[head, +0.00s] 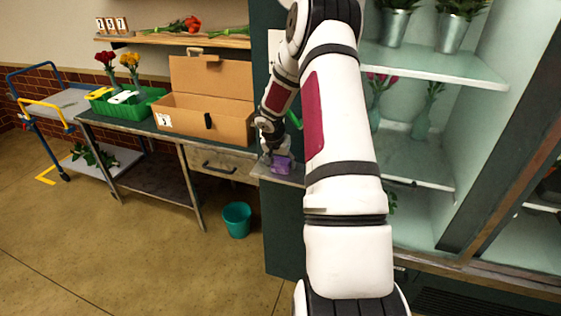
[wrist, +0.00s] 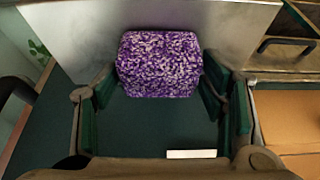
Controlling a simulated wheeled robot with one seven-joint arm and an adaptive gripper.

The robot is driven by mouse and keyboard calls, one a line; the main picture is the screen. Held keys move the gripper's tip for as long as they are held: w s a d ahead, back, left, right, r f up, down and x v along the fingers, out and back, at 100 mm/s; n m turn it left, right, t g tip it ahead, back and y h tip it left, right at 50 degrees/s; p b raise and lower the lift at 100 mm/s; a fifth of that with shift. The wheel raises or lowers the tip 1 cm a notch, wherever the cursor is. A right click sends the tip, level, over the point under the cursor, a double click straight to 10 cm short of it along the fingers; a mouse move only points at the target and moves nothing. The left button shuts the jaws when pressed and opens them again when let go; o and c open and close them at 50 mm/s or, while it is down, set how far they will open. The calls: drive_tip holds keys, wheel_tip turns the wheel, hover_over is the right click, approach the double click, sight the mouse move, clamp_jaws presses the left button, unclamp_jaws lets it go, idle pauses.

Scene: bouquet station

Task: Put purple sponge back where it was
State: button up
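The purple sponge (head: 281,165) is a speckled block at the small metal ledge (head: 262,172) beside the wooden bench. In the wrist view the sponge (wrist: 160,65) sits between the two green-padded fingers of my gripper (wrist: 160,82). The pads meet its left and right sides, and the gripper looks shut on it. In the head view my gripper (head: 272,150) is at the sponge, partly hidden by my own arm. I cannot tell whether the sponge rests on the ledge or is just above it.
A cardboard box (head: 203,118) and a green crate (head: 125,103) stand on the bench to the left. A teal bin (head: 237,219) is on the floor. A glass-shelved cabinet (head: 425,160) with vases is to the right. A blue cart (head: 62,105) stands far left.

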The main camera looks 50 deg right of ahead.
idle(0.3)
drive_tip(key=s+a+r+n+t, duration=0.1)
drive_tip(key=s+a+r+n, duration=0.25)
drive_tip(key=a+r, duration=0.9)
drive_tip(key=s+a+r+n, duration=0.2)
drive_tip(key=s+a+r, duration=0.2)
drive_tip(key=a+r, duration=0.85)
drive_tip(key=s+a+r+n+t+y, duration=0.1)
drive_tip(key=s+a+r+n+y, duration=0.1)
drive_tip(key=s+a, duration=0.6)
drive_tip(key=s+a+r+n+t+y, duration=0.1)
drive_tip(key=s+a+r+n+y, duration=0.1)
drive_tip(key=s+a+r+n, duration=0.2)
drive_tip(key=s+a+n, duration=0.2)
drive_tip(key=s+a, duration=0.2)
drive_tip(key=shift+s+a+r+t, duration=0.2)
drive_tip(key=shift+s+r+t, duration=0.05)
drive_tip(key=shift+t, duration=0.15)
